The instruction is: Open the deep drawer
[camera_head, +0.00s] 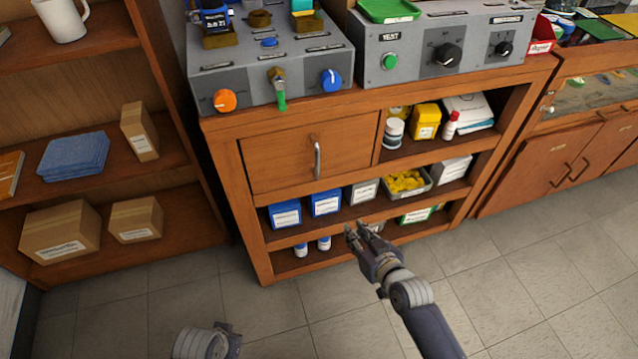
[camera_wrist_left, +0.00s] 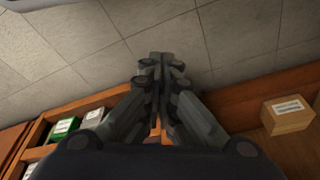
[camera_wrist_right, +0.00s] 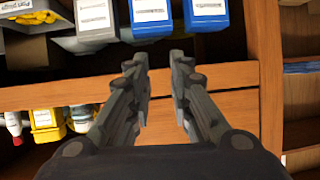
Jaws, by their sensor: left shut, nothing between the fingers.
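The deep drawer (camera_head: 280,155) is a wooden front in the upper left of the bench cabinet, and it is closed. Its vertical metal handle (camera_head: 317,160) is near the middle of the front. My right gripper (camera_head: 354,232) is open and empty, in front of the lower shelves, below and right of the handle. In the right wrist view its fingers (camera_wrist_right: 161,92) are apart, with the drawer front (camera_wrist_right: 232,108) behind; I do not make out the handle there. My left gripper (camera_wrist_left: 161,62) is shut and empty in the left wrist view, above the floor.
Blue bins (camera_head: 285,214) and a grey bin with yellow pieces (camera_head: 406,184) stand on the shelf below the drawer. Grey control boxes (camera_head: 270,65) sit on the bench top. An open shelf with cardboard boxes (camera_head: 60,232) stands at left.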

